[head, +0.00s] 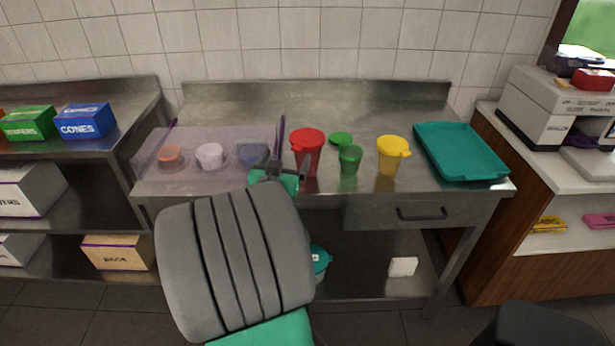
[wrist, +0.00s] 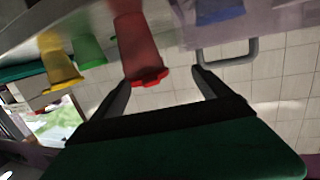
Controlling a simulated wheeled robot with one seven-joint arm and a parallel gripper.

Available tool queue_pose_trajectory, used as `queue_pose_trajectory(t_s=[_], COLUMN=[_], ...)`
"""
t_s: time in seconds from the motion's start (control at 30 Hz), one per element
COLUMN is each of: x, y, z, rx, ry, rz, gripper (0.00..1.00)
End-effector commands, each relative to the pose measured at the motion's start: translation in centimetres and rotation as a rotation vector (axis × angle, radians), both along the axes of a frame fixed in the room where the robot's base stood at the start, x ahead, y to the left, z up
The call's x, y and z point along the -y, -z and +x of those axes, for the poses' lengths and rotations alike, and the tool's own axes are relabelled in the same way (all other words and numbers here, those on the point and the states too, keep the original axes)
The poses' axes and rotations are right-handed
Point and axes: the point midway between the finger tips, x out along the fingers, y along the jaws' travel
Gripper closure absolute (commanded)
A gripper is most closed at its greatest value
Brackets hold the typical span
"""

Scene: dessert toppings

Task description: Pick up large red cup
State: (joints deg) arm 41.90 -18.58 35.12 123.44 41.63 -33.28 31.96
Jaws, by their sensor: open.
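The large red cup (head: 307,154) stands upright on the steel counter, left of a green cup (head: 350,159). Its red lid faces up. My gripper (head: 286,167) is at the counter's front edge, just left of and in front of the red cup, partly overlapping it in the head view. In the wrist view, which appears upside down, my gripper (wrist: 162,83) has its fingers spread, with the red cup (wrist: 138,45) showing between and beyond them. I see nothing held. Whether the fingers flank the cup in depth is unclear.
A clear purple-edged bin (head: 146,160) with topping tubs stands left of the cup. A yellow cup (head: 393,158) and a teal tray (head: 450,168) are to the right. Bare counter lies behind the cups.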

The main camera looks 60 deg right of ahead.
Motion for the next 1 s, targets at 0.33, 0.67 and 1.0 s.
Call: queue_pose_trajectory(t_s=[0.33, 0.67, 1.0], x=[4.8, 9.5, 9.6], y=[-0.3, -0.5, -0.4], z=[-2.5, -1.2, -1.1], rx=[0.009, 0.008, 0.010], ry=[0.040, 0.037, 0.034], rz=[-0.129, -0.128, -0.128], gripper=[0.00, 0.00, 0.10])
